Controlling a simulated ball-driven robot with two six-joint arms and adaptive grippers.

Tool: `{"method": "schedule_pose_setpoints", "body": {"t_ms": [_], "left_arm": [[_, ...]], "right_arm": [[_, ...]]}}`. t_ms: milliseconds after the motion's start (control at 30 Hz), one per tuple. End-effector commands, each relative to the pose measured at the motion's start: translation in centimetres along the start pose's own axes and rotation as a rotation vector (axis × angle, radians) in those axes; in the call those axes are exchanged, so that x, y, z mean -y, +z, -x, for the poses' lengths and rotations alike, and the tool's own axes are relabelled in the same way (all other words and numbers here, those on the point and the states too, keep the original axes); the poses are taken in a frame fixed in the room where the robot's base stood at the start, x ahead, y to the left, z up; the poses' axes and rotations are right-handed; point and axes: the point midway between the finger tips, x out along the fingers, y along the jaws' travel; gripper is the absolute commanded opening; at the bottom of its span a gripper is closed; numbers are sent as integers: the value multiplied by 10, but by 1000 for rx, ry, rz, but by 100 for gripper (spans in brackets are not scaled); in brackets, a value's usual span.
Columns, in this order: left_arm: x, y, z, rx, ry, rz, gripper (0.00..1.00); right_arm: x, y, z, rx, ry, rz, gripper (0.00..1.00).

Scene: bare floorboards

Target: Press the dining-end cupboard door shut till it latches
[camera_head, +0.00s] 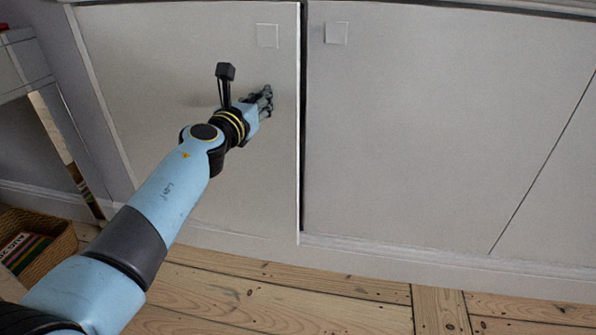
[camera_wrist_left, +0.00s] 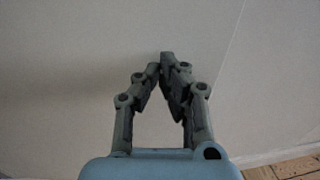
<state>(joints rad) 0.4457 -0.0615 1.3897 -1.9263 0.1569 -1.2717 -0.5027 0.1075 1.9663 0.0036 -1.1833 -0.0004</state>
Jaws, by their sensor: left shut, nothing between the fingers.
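The left cupboard door (camera_head: 245,180) is pale grey with a square knob plate (camera_head: 267,36) near its top right corner. A dark gap runs along its right edge, and its lower right edge stands slightly proud of the frame, so it looks a little ajar. My left gripper (camera_head: 268,92) is in front of this door, right of its middle and below the plate. In the left wrist view the gripper (camera_wrist_left: 163,62) is shut and empty, its fingertips close to the pale panel (camera_wrist_left: 60,70). I cannot tell whether they touch it. My right gripper is not in view.
A second pale door (camera_head: 430,120) with its own square plate (camera_head: 336,33) sits to the right, looking closed. A wicker basket (camera_head: 55,245) with books stands on the floor at the left. The floorboards (camera_head: 270,300) in front are clear.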

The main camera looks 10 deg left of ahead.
Motion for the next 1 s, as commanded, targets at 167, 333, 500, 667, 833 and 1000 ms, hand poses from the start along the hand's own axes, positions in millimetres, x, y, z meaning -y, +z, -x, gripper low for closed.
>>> {"method": "schedule_pose_setpoints", "body": {"t_ms": [167,333,500,667,833,1000], "left_arm": [[0,0,-5,0,0,0,0],[0,0,-9,0,0,0,0],[0,0,-13,0,0,0,0],[0,0,-17,0,0,0,0],[0,0,-22,0,0,0,0],[0,0,-26,0,0,0,0]], "right_arm": [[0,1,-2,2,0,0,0],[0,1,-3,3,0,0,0],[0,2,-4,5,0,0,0],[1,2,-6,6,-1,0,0],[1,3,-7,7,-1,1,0],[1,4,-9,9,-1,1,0]]}}
